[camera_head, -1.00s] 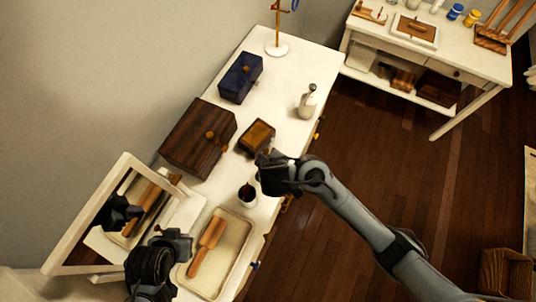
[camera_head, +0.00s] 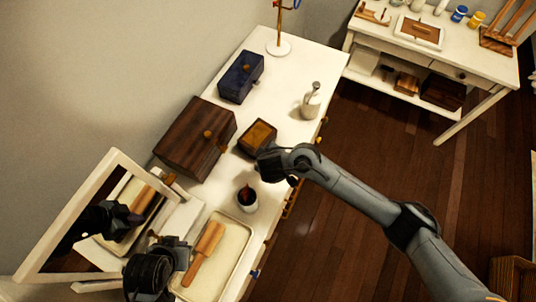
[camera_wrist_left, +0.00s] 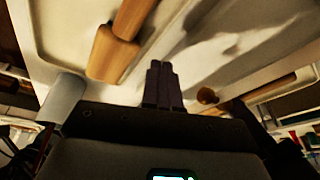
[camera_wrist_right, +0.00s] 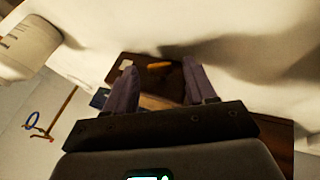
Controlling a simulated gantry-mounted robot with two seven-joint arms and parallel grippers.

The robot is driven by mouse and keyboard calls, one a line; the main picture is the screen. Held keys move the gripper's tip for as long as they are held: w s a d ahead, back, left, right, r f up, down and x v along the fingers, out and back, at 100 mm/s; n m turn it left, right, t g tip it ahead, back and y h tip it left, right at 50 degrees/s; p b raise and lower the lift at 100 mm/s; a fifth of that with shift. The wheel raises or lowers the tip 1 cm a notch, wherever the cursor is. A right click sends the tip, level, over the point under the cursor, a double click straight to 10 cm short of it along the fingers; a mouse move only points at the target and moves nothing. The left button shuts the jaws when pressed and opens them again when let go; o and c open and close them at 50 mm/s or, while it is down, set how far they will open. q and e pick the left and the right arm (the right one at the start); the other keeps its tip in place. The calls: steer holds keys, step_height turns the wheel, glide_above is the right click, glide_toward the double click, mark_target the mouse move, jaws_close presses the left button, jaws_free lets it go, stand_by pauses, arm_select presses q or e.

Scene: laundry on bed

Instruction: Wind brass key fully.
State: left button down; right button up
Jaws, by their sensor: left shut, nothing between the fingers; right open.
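A dark brown wooden box (camera_head: 195,138) with a round brass knob (camera_head: 208,134) stands against the wall. A small brown box (camera_head: 258,136) with an amber top sits to its right. A small brass-coloured piece (camera_head: 222,148) shows by the large box's edge; I cannot tell whether it is the key. My right gripper (camera_wrist_right: 162,72) is open and empty; its fingers frame a brown box with an orange-brass bar (camera_wrist_right: 163,63) beyond them. In the head view my wrist hides its fingertips, beside the small box.
A white cup with dark contents (camera_head: 247,200) stands close to my right wrist. A tray (camera_head: 236,262) holds a wooden paddle (camera_head: 205,252). A tilted mirror (camera_head: 52,238) stands at left. A blue box (camera_head: 240,78) and white bottle (camera_head: 311,100) stand farther back.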

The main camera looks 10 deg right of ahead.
arm_select(q)
steer(key=shift+d, duration=0.15)
arm_select(e)
jaws_close()
steer(key=g+y+p, duration=0.1)
steer(key=p, duration=0.2)
steer(key=g+y+p, duration=0.1)
steer(key=p, duration=0.3)
steer(key=r+m+y+p, duration=0.1)
steer(key=p, duration=0.3)
steer(key=shift+w+d+g, duration=0.35)
steer(key=shift+d+g, duration=0.05)
steer(key=shift+w+f+g+p, duration=0.1)
steer(key=shift+f+g+p, duration=0.2)
steer(key=shift+p, duration=0.3)
arm_select(q)
step_height(320, 180, up, 12)
arm_select(e)
steer(key=shift+y, duration=0.3)
arm_select(q)
steer(key=shift+r, duration=0.1)
arm_select(e)
steer(key=shift+f, duration=0.1)
jaws_free()
